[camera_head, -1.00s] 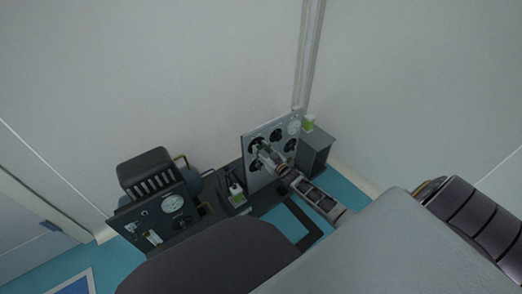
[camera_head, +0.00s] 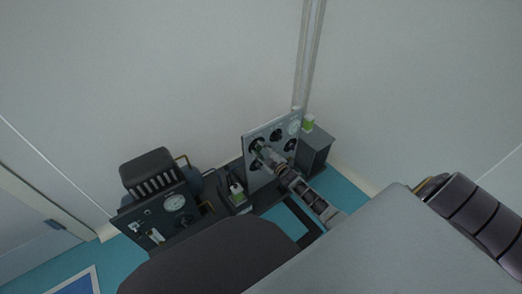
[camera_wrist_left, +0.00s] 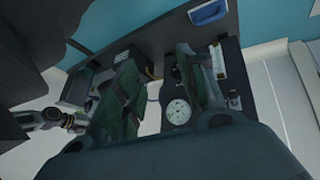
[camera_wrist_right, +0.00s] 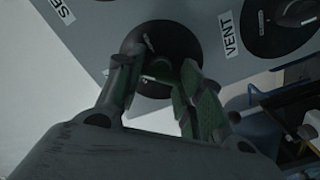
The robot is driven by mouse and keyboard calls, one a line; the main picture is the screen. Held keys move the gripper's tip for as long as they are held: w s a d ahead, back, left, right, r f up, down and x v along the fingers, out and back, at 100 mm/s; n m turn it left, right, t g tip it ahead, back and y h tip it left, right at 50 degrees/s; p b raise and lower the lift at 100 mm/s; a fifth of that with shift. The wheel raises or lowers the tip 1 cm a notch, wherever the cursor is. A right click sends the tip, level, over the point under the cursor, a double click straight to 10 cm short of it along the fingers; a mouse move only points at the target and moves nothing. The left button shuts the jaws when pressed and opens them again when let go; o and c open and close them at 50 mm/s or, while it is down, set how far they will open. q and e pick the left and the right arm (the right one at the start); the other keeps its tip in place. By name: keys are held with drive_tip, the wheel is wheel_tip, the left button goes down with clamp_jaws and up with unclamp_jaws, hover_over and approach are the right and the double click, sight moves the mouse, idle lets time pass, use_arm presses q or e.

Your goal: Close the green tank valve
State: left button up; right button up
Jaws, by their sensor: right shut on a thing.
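A grey upright panel (camera_head: 285,130) with several black round knobs and a gauge (camera_head: 294,127) stands against the wall in the head view. My right gripper (camera_head: 260,149) is at the upper-left knob of this panel. In the right wrist view my right gripper (camera_wrist_right: 155,90) has its fingers on either side of the handle of a black round knob (camera_wrist_right: 165,42), shut on it. A "VENT" label (camera_wrist_right: 229,35) is beside this knob. I cannot tell its colour marking as green. In the left wrist view my left gripper (camera_wrist_left: 160,90) is open and empty.
A second dark panel unit with a gauge (camera_head: 173,203) stands at the left in the head view.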

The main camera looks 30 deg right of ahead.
drive_tip(key=n, duration=0.3)
drive_tip(key=n+b, duration=0.1)
drive_tip(key=n, duration=0.3)
drive_tip(key=shift+a+f+n, duration=0.1)
drive_tip(key=shift+f+n, duration=0.1)
drive_tip(key=shift+n, duration=0.1)
use_arm(q)
drive_tip(key=shift+d+f, duration=0.15)
drive_tip(key=shift+f, duration=1.6)
use_arm(e)
drive_tip(key=shift+n, duration=0.5)
use_arm(q)
drive_tip(key=shift+s, duration=0.1)
use_arm(e)
drive_tip(key=o, duration=1)
use_arm(q)
drive_tip(key=shift+d+r+t, duration=0.1)
drive_tip(key=shift+r+t, duration=0.15)
drive_tip(key=shift+t, duration=0.05)
use_arm(e)
drive_tip(key=shift+s, duration=0.1)
drive_tip(key=shift+s, duration=0.15)
